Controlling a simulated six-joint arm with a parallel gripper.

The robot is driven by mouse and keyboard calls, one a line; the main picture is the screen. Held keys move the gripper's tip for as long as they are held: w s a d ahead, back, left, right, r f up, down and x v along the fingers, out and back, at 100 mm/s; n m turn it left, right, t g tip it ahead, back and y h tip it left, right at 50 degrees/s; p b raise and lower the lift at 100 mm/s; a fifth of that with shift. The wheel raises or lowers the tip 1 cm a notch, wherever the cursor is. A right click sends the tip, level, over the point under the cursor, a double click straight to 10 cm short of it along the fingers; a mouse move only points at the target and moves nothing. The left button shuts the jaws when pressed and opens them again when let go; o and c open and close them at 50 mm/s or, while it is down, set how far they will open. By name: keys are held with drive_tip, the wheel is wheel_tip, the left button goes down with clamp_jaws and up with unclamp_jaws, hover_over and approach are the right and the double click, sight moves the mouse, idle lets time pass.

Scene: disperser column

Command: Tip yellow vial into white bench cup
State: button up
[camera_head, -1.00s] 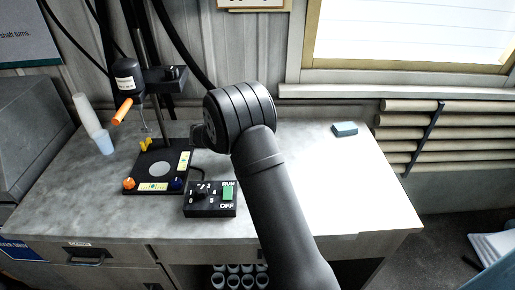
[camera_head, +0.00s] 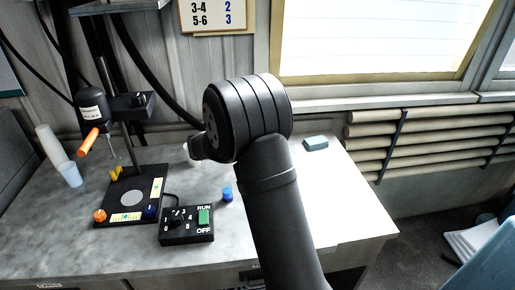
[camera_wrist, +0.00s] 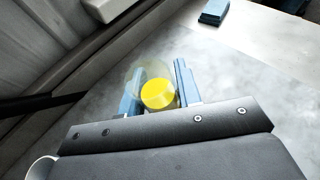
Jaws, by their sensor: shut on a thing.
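In the wrist view my gripper (camera_wrist: 157,80) has its light-blue fingers closed on the yellow vial (camera_wrist: 157,94), a clear round vessel with yellow contents. The vial is seen from its open end, between the two fingers. A white rim, likely the white bench cup (camera_wrist: 42,169), shows at the lower left edge of the wrist view. My fingers and the vial are hidden behind my arm in the head view.
A disperser stand (camera_head: 128,150) with an orange-handled motor head (camera_head: 92,110) stands at the left. A blue block (camera_head: 316,143) lies at the back right.

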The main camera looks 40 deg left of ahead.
drive_tip(key=s+a+r+n+t+y, duration=0.1)
drive_tip(key=s+a+n+t+y, duration=0.1)
drive_tip(key=a+n, duration=0.5)
drive_tip(key=s+a+r+n+t+y, duration=0.1)
drive_tip(key=a+n, duration=0.6)
drive_tip(key=n, duration=0.8)
drive_tip(key=shift+s+a+t+y, duration=0.25)
drive_tip(key=shift+s+t+y, duration=0.45)
drive_tip(key=shift+s+t, duration=0.4)
drive_tip(key=shift+s+r, duration=0.1)
drive_tip(key=shift+r, duration=0.05)
idle(0.8)
drive_tip(key=shift+w+d+r, duration=0.25)
drive_tip(key=shift+w+d, duration=0.5)
drive_tip(key=shift+d, duration=0.25)
drive_tip(key=shift+w+d+r, duration=0.25)
drive_tip(key=shift+w+d, duration=0.5)
drive_tip(key=shift+d, duration=0.25)
